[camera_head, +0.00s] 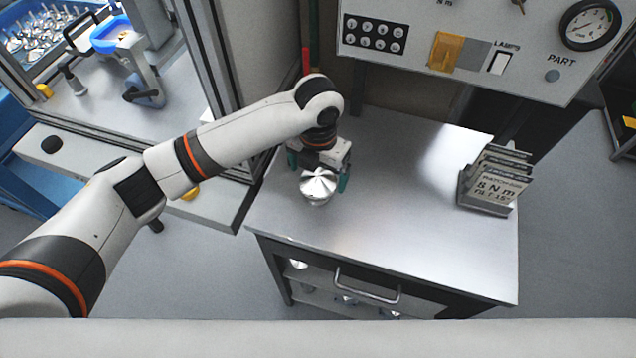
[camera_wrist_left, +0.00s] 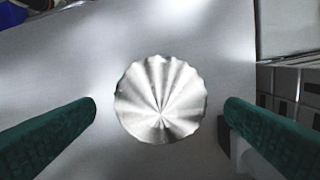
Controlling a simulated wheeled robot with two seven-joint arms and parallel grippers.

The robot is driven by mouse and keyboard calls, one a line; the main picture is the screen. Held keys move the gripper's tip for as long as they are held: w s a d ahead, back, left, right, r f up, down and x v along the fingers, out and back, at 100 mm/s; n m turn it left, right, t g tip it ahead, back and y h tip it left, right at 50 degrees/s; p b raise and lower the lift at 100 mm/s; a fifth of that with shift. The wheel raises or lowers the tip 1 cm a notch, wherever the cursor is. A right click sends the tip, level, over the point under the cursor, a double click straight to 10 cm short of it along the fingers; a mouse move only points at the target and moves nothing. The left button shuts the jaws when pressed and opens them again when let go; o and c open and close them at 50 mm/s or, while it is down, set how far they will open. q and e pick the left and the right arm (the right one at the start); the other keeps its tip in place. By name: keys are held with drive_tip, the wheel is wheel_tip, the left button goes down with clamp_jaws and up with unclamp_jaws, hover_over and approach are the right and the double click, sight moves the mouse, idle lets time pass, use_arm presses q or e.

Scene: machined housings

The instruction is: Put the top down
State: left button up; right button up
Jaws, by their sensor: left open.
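The top (camera_head: 318,185) is a shiny silver machined piece with a fluted, scalloped face. In the left wrist view the top (camera_wrist_left: 160,100) shows from above as a round ribbed disc, between the two fingers and apart from both. My left gripper (camera_head: 319,172) has green fingers and is open around the top at the table's left part. The fingers also show in the left wrist view (camera_wrist_left: 160,108), one on each side. I cannot tell whether the top touches the table. My right gripper is not in view.
The steel table (camera_head: 400,210) is mostly clear. A stand of label cards (camera_head: 495,180) is at its right. A control panel (camera_head: 460,50) with gauge and switches hangs behind. A framed enclosure (camera_head: 110,85) with a blue bin of silver parts is at the left.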

sight(318, 176)
use_arm(q)
wheel_tip(318, 176, up, 7)
drive_tip(key=shift+f+b, duration=0.15)
drive_tip(key=shift+b, duration=0.45)
